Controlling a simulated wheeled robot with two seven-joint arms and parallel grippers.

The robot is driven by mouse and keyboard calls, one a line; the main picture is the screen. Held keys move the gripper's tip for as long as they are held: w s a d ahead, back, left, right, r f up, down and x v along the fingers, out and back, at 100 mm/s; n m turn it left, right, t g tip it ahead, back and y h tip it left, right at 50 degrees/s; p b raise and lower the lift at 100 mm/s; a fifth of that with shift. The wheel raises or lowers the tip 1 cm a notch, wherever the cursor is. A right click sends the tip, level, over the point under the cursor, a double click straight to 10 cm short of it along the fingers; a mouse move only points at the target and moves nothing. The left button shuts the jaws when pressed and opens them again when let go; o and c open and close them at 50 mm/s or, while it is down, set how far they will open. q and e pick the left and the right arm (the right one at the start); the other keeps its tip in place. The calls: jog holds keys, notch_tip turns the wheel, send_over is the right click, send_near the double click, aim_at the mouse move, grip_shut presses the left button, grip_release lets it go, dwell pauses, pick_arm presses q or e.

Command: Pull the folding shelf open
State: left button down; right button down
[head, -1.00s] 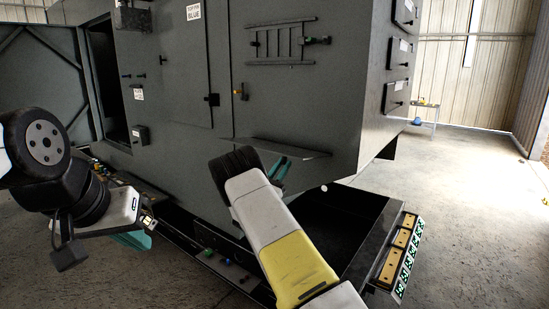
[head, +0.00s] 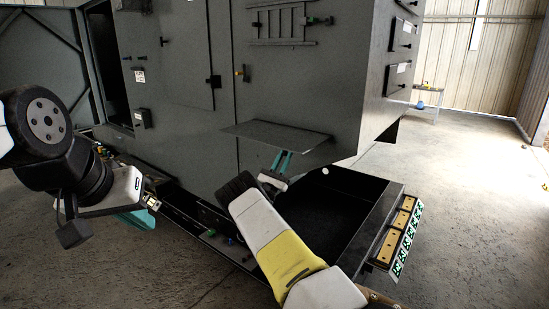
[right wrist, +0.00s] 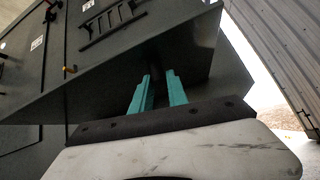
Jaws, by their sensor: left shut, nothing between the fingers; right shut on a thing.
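The folding shelf (head: 272,135) is a thin dark grey panel sticking out from the enclosure's front wall, with its top face showing in the head view. In the right wrist view I see the shelf's dark underside (right wrist: 110,88) from below. My right gripper (head: 281,156) is under the shelf's front part, its teal fingers pointing up. It is shut on a small dark part under the shelf; the grip (right wrist: 159,74) is in shadow and hard to make out. My left gripper (head: 148,207) is shut and empty, low at the left, away from the shelf.
The grey enclosure (head: 185,130) fills the middle, with a ladder-like rack (head: 282,22) above the shelf. A black tray-like base (head: 350,185) with yellow blocks (head: 395,232) lies below right. The open floor (head: 480,200) at the right is clear.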

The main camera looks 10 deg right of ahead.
jog(key=c, duration=1.3)
grip_release()
jog(key=shift+d+f, duration=0.25)
jog(key=shift+a, duration=0.15)
jog(key=shift+s+a+f, duration=0.2)
jog(key=shift+f, duration=0.05)
jog(key=v, duration=0.7)
